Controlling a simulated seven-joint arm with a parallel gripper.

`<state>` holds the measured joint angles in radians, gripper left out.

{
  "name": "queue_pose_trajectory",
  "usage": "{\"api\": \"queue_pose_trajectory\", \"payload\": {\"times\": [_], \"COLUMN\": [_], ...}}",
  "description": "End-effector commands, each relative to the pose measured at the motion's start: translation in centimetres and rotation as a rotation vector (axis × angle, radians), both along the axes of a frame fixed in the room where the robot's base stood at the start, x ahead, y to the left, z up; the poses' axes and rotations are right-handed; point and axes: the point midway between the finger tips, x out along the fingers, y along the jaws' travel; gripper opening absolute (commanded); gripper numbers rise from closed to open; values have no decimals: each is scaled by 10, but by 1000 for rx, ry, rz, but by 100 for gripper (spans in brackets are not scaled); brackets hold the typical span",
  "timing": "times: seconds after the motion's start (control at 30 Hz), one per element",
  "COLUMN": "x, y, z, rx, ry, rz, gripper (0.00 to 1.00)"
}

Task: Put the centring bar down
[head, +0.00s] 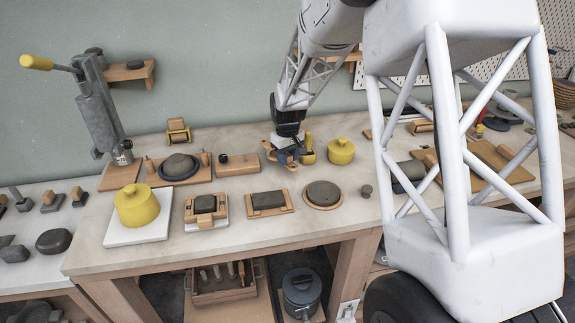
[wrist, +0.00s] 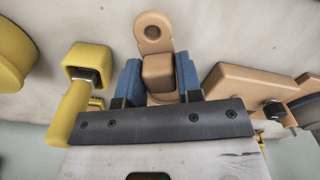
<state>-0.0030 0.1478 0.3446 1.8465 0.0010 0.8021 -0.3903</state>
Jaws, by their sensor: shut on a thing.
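The centring bar is a tan wooden piece with a rounded, holed end. In the wrist view the centring bar (wrist: 153,32) has its block-like middle between the two blue fingers of my gripper (wrist: 158,78). In the head view my gripper (head: 286,156) is over the back middle of the workbench (head: 240,248), pointing down. The bar (head: 268,150) shows there as small tan ends around the fingers. It is at or just above the bench top; I cannot tell whether it touches. Part of the bar is hidden by the fingers.
A yellow-handled tool (wrist: 72,105) stands close beside my gripper, with a yellow lidded pot (head: 341,152) beyond it. A wooden block with a dark knob (head: 238,164) is on the other side. In front are a dark slab on a wooden tray (head: 284,207) and a round board (head: 335,204).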

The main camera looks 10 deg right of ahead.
Motion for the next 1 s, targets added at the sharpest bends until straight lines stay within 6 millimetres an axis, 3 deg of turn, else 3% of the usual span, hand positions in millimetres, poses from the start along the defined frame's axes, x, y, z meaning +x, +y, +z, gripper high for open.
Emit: {"api": "queue_pose_trajectory", "payload": {"times": [0.33, 0.83, 0.87, 1.0], "x": [0, 0, 0, 0], "y": [0, 0, 0, 0], "z": [-31, -36, -36, -36], "rx": [0, 0, 0, 0], "ry": [0, 0, 0, 0], "rz": [0, 0, 0, 0], "gripper": [0, 0, 36, 57]}}
